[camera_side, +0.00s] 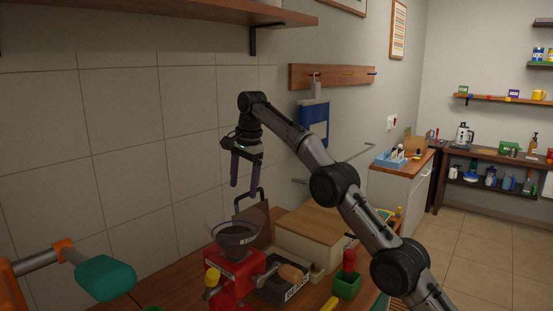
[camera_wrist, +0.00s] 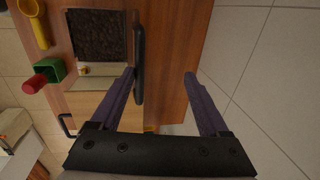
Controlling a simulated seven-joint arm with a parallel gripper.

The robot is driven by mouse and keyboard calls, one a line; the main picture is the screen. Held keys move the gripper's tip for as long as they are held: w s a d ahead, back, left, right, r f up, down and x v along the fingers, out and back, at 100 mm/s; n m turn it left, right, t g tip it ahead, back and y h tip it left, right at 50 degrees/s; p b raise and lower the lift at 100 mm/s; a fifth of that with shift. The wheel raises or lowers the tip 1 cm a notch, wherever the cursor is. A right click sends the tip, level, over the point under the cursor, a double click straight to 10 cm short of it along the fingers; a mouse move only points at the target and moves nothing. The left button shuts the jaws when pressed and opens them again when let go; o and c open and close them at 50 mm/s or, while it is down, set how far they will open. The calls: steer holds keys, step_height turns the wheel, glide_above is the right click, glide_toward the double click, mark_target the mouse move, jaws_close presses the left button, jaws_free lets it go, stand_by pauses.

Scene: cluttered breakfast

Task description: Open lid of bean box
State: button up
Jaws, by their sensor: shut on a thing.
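The bean box (camera_side: 285,291), dark with a "BEANS" label, stands on the wooden counter. Its brown lid (camera_side: 258,223) stands raised upright at the back of the box. The opening shows dark beans (camera_wrist: 98,35) in the wrist view. The lid's black bar handle (camera_side: 249,196) also shows in the wrist view (camera_wrist: 139,50). My gripper (camera_side: 245,184) is at the handle, above the lid, shut on it. In the wrist view (camera_wrist: 160,76) its dark fingers stand well apart, with the handle beside the left fingertip; the exact contact is unclear.
A red grinder (camera_side: 232,275) with a dark hopper (camera_side: 236,237) stands in front of the lid. A light wooden box (camera_side: 312,232) is to the right. A green pot (camera_side: 346,286) with a red object (camera_side: 349,261) is near it. The tiled wall (camera_side: 120,150) is behind.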

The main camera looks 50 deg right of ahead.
steer(key=s+a+r, duration=0.2)
steer(key=s+r, duration=0.8)
steer(key=s, duration=0.3)
steer(key=shift+s+a+r, duration=0.2)
steer(key=shift+s+r, duration=0.05)
steer(key=shift+s, duration=0.1)
steer(key=s+a+r+n+t, duration=0.1)
steer(key=s+a+r+n, duration=0.15)
steer(key=s, duration=0.65)
steer(key=s+a+r+n+t, duration=0.1)
steer(key=s+a+n, duration=0.15)
steer(key=s, duration=0.55)
steer(key=s+a+f+n, duration=0.1)
steer(key=s+f+n, duration=0.5)
steer(key=f, duration=0.4)
steer(key=s+a+f+n+t, duration=0.1)
steer(key=s+f+n, duration=0.5)
steer(key=f, duration=0.4)
steer(key=shift+a+n+t, duration=0.15)
steer(key=shift+n+t, duration=0.15)
steer(key=shift+n, duration=0.2)
